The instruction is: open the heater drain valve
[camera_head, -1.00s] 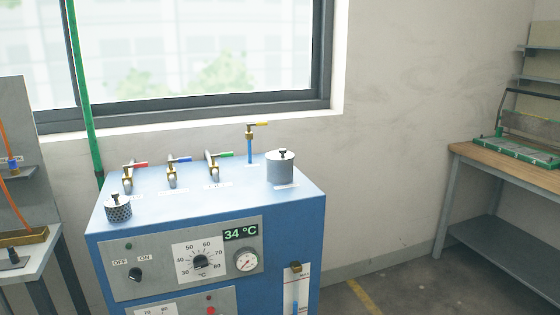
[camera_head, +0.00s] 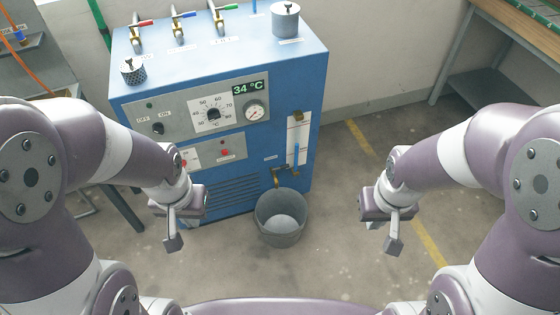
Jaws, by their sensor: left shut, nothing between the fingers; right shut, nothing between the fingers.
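The blue heater cabinet (camera_head: 225,65) stands ahead of me. A small brass drain fitting (camera_head: 279,175) sticks out low on its front, right of the vent slots. It is too small to tell how its handle is set. A grey bucket (camera_head: 281,233) stands on the floor under the fitting. My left gripper (camera_head: 173,244) is shut and empty, left of the bucket and in front of the cabinet. My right gripper (camera_head: 393,245) is shut and empty, over the floor to the right of the bucket. Both are apart from the fitting.
Red, blue and green handled valves (camera_head: 180,22) stand on the cabinet top. A sight gauge (camera_head: 298,140) is on the front right, and the display (camera_head: 250,88) reads 34 °C. A workbench (camera_head: 525,30) stands at the far right. The floor between my grippers is clear apart from the bucket.

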